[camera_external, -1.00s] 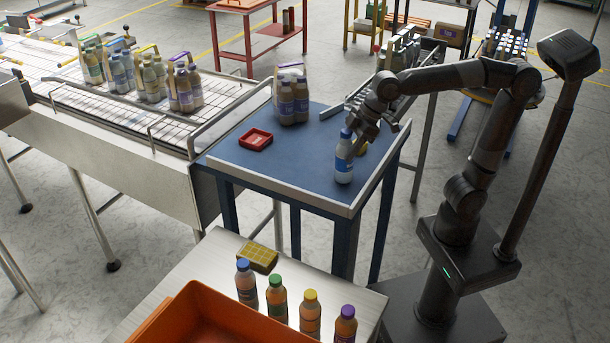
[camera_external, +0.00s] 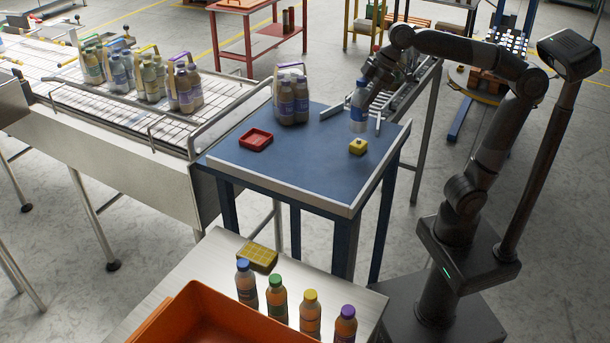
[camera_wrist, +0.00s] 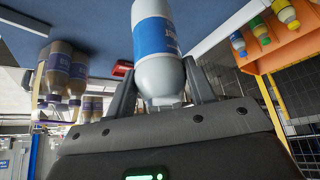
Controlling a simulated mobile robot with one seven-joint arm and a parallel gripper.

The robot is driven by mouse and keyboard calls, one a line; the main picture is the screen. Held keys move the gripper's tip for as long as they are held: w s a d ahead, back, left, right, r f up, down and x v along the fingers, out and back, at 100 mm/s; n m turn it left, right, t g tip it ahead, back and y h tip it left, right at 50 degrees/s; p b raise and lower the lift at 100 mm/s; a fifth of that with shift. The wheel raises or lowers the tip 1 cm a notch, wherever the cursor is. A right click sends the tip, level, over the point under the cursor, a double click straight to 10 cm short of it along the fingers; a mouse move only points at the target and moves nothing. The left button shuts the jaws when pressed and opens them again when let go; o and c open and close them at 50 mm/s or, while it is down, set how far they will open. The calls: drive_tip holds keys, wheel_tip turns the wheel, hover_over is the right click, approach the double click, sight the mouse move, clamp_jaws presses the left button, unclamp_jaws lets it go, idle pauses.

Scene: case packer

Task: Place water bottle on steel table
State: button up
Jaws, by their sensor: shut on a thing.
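The water bottle (camera_external: 358,108), white with a blue label and blue cap, is held above the far right part of the blue-topped table. My gripper (camera_external: 366,84) is shut on its upper part. In the wrist view the bottle (camera_wrist: 158,70) stands between the two fingers of my gripper (camera_wrist: 163,92), and its cap is mostly hidden. The steel table (camera_external: 160,275) is in the foreground, with a bare metal top around an orange crate (camera_external: 210,300) and a row of several capped bottles (camera_external: 276,299).
A yellow block (camera_external: 358,147) sits on the blue table (camera_external: 310,165) below the held bottle. A red tray (camera_external: 256,139) and a bottle pack (camera_external: 292,98) are also on it. A yellow grid-topped box (camera_external: 257,257) lies on the steel table. A conveyor (camera_external: 150,120) adjoins at left.

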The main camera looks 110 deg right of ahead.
sight(365, 79)
wheel_tip(365, 79, up, 5)
drive_tip(key=shift+r, duration=0.2)
drive_tip(key=w+a+n+y, duration=0.1)
drive_tip(key=w+a, duration=0.5)
drive_tip(key=a, duration=0.4)
drive_tip(key=w+a+n, duration=0.2)
drive_tip(key=w+a, duration=0.4)
drive_tip(key=a, duration=0.4)
drive_tip(key=w+a+n+y, duration=0.1)
drive_tip(key=w+a, duration=0.5)
drive_tip(key=a, duration=0.4)
wheel_tip(365, 79, down, 23)
drive_tip(key=a, duration=0.1)
drive_tip(key=w+a+f, duration=0.2)
drive_tip(key=a+f, duration=0.8)
drive_tip(key=a, duration=0.1)
drive_tip(key=shift+a+f, duration=0.25)
drive_tip(key=shift+f, duration=0.05)
drive_tip(key=o, duration=1.2)
drive_tip(key=shift+s+f, duration=0.1)
drive_tip(key=shift+f, duration=0.1)
drive_tip(key=shift+c, duration=0.2)
